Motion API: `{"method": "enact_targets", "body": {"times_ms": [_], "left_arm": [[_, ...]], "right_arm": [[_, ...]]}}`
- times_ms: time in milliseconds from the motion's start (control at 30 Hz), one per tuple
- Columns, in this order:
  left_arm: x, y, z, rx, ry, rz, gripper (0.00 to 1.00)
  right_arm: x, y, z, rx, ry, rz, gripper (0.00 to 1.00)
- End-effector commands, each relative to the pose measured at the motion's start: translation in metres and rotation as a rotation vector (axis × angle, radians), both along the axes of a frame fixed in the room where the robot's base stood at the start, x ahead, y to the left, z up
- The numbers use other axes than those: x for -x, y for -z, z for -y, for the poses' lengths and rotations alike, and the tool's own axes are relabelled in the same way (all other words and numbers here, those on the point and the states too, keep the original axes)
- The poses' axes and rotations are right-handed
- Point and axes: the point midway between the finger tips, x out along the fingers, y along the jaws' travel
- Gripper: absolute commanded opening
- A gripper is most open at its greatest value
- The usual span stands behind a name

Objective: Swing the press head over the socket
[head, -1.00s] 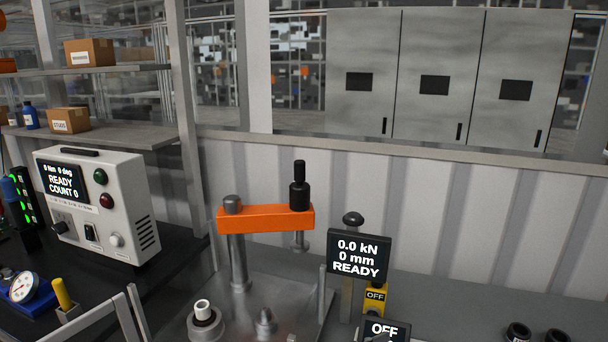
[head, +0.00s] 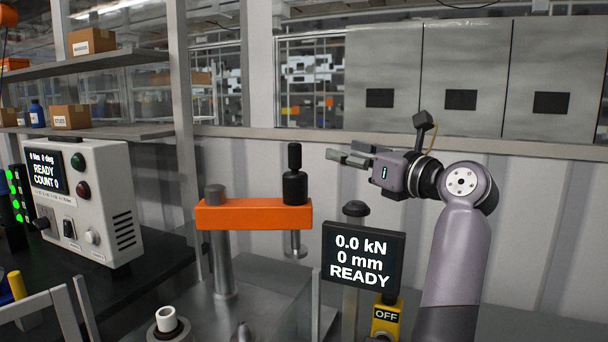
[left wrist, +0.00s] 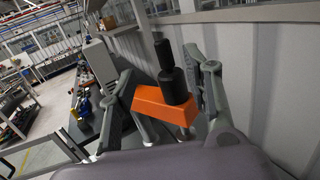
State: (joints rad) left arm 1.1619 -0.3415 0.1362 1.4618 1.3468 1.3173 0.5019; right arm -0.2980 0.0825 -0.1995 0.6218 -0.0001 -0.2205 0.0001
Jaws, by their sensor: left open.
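The press head is an orange arm (head: 245,214) on a steel post (head: 222,268), with a black cylinder (head: 295,188) and a steel ram (head: 295,243) at its right end. A round fixture with a white sleeve (head: 166,321) stands low at front left, probably the socket. The ram is right of and behind it, not above it. My left gripper (head: 350,154) is open, empty and apart from the press head, above and to its right. In the left wrist view, the orange arm (left wrist: 160,106) and black cylinder (left wrist: 172,82) show between the open fingers. My right gripper is not in view.
A display reading 0.0 kN, 0 mm, READY (head: 361,256) stands right of the press head, with a black knob (head: 355,209) behind it. A yellow OFF switch (head: 386,319) is below. A white controller box (head: 90,200) stands left. A ribbed wall (head: 540,220) closes the back.

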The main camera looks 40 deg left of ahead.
Motion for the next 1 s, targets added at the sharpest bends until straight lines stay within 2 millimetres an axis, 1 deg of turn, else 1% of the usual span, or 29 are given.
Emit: {"method": "enact_targets", "body": {"times_ms": [33,100,233,367,467,800,1000], "left_arm": [[0.001,0.013,0.002,0.024,0.002,0.014,0.45],[0.001,0.019,0.003,0.051,0.004,0.021,0.45],[0.001,0.022,0.002,0.077,0.005,0.027,0.45],[-0.001,0.021,-0.010,0.081,0.003,0.026,0.45],[-0.004,0.020,-0.028,0.080,0.000,0.026,0.45],[-0.019,0.019,-0.102,0.076,0.000,0.023,0.45],[-0.026,0.020,-0.139,0.076,0.001,0.025,0.45]], "right_arm": [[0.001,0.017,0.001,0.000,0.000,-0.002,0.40],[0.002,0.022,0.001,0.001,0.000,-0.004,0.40],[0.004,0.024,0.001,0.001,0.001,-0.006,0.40],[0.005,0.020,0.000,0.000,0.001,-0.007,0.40],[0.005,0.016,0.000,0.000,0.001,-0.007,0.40],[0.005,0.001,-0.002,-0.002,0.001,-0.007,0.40],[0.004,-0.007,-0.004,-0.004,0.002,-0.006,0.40]]}}
